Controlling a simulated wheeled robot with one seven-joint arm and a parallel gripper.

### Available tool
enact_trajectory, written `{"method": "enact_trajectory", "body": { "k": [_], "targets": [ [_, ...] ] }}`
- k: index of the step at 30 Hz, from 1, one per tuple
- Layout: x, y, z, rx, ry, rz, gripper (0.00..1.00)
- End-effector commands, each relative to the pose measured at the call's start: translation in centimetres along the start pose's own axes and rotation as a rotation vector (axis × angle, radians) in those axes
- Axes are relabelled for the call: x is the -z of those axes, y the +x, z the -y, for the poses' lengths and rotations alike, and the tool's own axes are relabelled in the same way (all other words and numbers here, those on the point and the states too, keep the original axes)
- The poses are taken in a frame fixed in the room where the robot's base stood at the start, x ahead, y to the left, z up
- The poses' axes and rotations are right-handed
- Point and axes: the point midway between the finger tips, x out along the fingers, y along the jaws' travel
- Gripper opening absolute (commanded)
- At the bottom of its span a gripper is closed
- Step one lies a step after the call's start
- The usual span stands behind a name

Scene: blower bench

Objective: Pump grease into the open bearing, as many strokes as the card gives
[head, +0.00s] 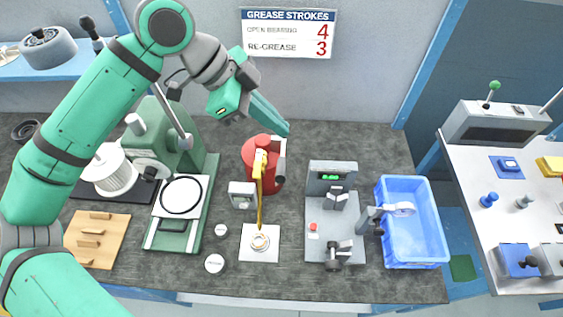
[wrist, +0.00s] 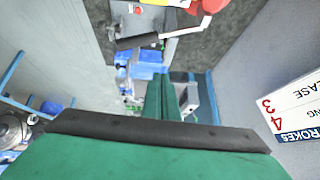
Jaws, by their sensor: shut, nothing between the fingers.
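The strokes card (head: 289,33) on the wall reads open bearing 4, re-grease 3; part of it shows in the wrist view (wrist: 296,108). The red grease pot (head: 252,155) stands on the bench with a yellow spout or hose (head: 260,190) reaching down to the open bearing (head: 260,241) on a white plate. A pale lever with a dark end (head: 280,165) is at the pot's right side. A lever with a black grip shows in the wrist view (wrist: 137,42). My gripper (head: 286,130) is shut and empty, above and behind the pot; its fingers (wrist: 172,97) lie together.
A green machine (head: 178,150) stands left of the pot. A grey fixture with green lights (head: 330,190) and a blue tub (head: 412,250) stand to the right. Small round pots (head: 214,263) and a wooden rack (head: 95,240) are at front left. A side table (head: 475,190) is at far right.

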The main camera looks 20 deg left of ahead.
Motion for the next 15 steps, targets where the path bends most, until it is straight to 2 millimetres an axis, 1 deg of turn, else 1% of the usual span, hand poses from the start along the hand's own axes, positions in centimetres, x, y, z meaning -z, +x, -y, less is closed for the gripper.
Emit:
{"method": "enact_trajectory", "body": {
  "k": [11,14,15],
  "targets": [
    [-0.05,-0.06,0.0,0.002,0.007,0.003,0.0],
    [0.03,-0.15,0.01,0.008,0.062,0.025,0.0],
    [0.09,-0.19,0.03,0.012,0.104,0.043,0.0]
  ]
}}
